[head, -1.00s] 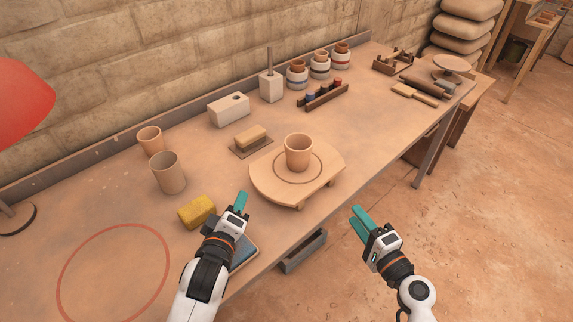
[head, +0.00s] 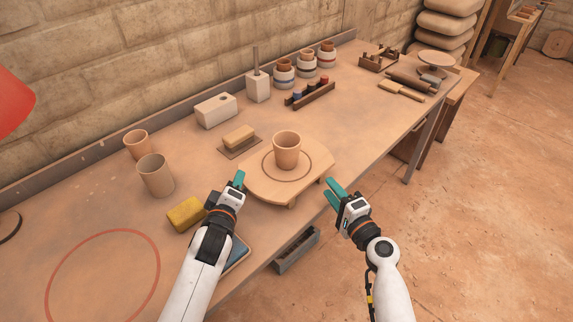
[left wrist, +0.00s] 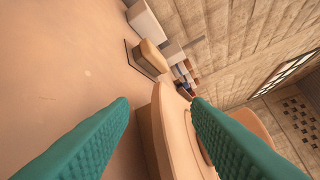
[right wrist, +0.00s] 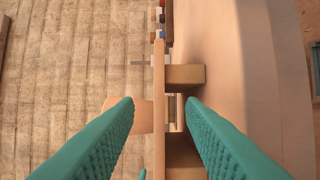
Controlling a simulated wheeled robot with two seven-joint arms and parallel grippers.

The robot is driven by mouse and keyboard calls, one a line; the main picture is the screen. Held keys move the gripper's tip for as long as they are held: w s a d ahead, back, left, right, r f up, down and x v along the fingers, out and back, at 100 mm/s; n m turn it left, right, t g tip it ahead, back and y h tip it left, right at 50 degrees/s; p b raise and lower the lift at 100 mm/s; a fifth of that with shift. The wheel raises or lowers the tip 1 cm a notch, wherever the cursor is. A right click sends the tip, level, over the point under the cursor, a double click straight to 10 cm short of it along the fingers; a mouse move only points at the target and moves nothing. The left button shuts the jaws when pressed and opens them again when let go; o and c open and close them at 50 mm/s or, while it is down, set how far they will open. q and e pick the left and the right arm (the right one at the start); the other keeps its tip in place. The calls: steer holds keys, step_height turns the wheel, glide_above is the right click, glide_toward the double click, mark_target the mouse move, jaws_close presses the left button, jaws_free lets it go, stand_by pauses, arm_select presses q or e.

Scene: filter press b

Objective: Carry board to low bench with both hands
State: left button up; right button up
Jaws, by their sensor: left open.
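The board (head: 313,181), a light wooden slab on short feet with a ring mark on top, stands on the workbench (head: 110,197). An upright clay cup (head: 286,151) stands on it inside the ring. My left gripper (head: 238,181) is open at the board's left end; in the left wrist view the board's edge (left wrist: 165,125) lies between its teal fingers. My right gripper (head: 332,190) is open at the board's right end; in the right wrist view the board's thin edge (right wrist: 159,100) shows between its fingers. Neither gripper is closed on the board. I cannot tell which surface is the low bench.
A yellow sponge (head: 186,213) and two cups (head: 155,175) stand left of the board. A block on a small plate (head: 238,138) lies behind it. A paint rack (head: 310,95) and jars (head: 306,66) stand further back.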

mark_target(320, 176)
arm_select(q)
steer(key=shift+x, duration=2.15)
arm_select(e)
steer(key=shift+x, duration=2.15)
steer(key=shift+s, duration=0.1)
arm_select(q)
steer(key=c, duration=0.8)
arm_select(e)
jaws_close()
arm_select(q)
jaws_close()
